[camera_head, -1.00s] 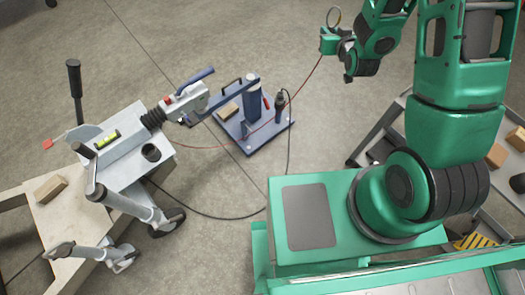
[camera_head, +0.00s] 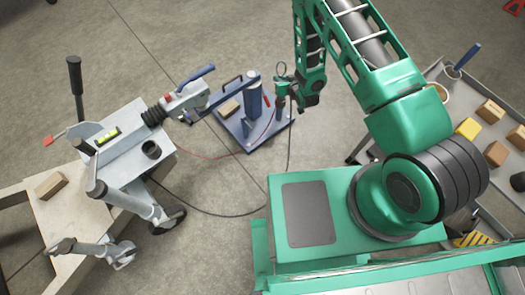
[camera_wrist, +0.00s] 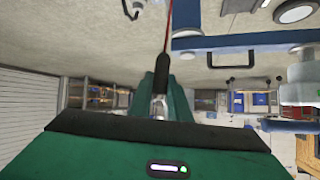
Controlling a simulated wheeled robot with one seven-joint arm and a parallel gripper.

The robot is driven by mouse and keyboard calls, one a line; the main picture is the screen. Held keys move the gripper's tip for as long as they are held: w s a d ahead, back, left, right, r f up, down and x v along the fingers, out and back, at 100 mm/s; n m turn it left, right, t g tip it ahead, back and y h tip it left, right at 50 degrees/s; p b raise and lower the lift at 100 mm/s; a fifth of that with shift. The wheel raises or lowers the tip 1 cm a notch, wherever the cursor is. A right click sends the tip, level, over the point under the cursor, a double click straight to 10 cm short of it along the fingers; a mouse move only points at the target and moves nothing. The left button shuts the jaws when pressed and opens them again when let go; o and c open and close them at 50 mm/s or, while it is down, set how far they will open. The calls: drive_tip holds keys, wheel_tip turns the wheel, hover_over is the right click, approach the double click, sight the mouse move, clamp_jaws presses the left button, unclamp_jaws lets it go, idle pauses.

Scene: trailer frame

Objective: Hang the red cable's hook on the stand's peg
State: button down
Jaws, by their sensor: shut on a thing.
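My gripper (camera_head: 284,92) is shut on the red cable's end, close to the right of the stand's column. In the wrist view, the red cable (camera_wrist: 168,28) runs into a black sleeve (camera_wrist: 163,71) with a pale metal end (camera_wrist: 158,106) between my green fingers; the hook's shape is mostly hidden. In the head view, the red cable (camera_head: 266,128) runs down and left from my gripper across the stand's base. The blue stand (camera_head: 254,101) is upright, and its blue parts also fill the top of the wrist view (camera_wrist: 225,40). I cannot make out the peg for certain.
The grey trailer coupling (camera_head: 185,103) stands left of the stand, above a wooden-topped frame (camera_head: 75,222). A black cable (camera_head: 230,217) loops over the floor. A cart with several blocks (camera_head: 468,128) is at the right. Open floor lies behind the stand.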

drive_tip(key=s+a+f+n+g+y, duration=0.1)
drive_tip(key=s+a+f, duration=0.2)
drive_tip(key=s+f, duration=0.55)
drive_tip(key=s+a+f+n+g+y, duration=0.1)
drive_tip(key=s+a+f+g, duration=0.15)
drive_tip(key=f, duration=1.15)
drive_tip(key=s+a+f+n+y, duration=0.1)
drive_tip(key=s+a+f, duration=0.3)
drive_tip(key=s+f, duration=0.5)
drive_tip(key=w+a+f, duration=0.3)
drive_tip(key=w+a, duration=0.2)
drive_tip(key=w, duration=0.5)
drive_tip(key=shift+w+a+f, duration=0.15)
drive_tip(key=shift+w+f, duration=0.15)
drive_tip(key=shift+f, duration=0.1)
drive_tip(key=c, duration=1.8)
unclamp_jaws()
drive_tip(key=shift+f, duration=0.1)
drive_tip(key=shift+o, duration=1.1)
